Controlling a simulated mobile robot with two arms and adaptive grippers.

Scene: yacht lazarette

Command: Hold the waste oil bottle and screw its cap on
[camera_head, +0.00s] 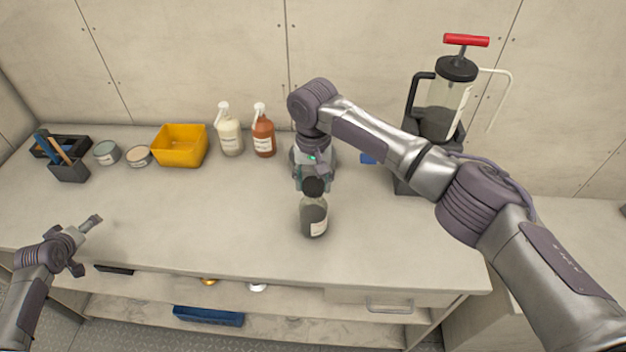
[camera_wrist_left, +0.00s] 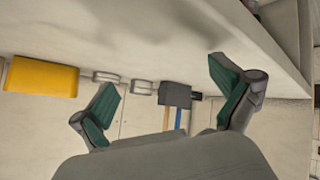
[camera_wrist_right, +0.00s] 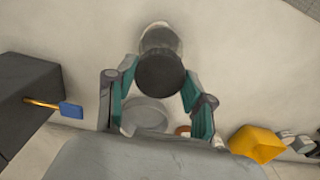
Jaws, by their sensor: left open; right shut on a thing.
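The waste oil bottle (camera_head: 314,218), dark and translucent with a white label, stands upright near the middle of the worktop. Its black cap (camera_head: 313,187) is at the neck; I cannot tell whether it is seated. My right gripper (camera_head: 313,180) reaches down behind the bottle and is shut on the cap. In the right wrist view the round cap (camera_wrist_right: 160,72) lies between the fingertips, with the bottle's pale body (camera_wrist_right: 161,38) partly hidden behind it. My left gripper (camera_head: 84,246) is open and empty at the front left edge, away from the bottle; its spread fingers show in its wrist view (camera_wrist_left: 165,95).
Behind stand a yellow bin (camera_head: 180,147), a white pump bottle (camera_head: 229,135) and a brown pump bottle (camera_head: 263,137). Two tins (camera_head: 106,153) and a dark tool holder (camera_head: 70,170) are far left. A pump canister (camera_head: 440,110) stands at right. The worktop's front left is clear.

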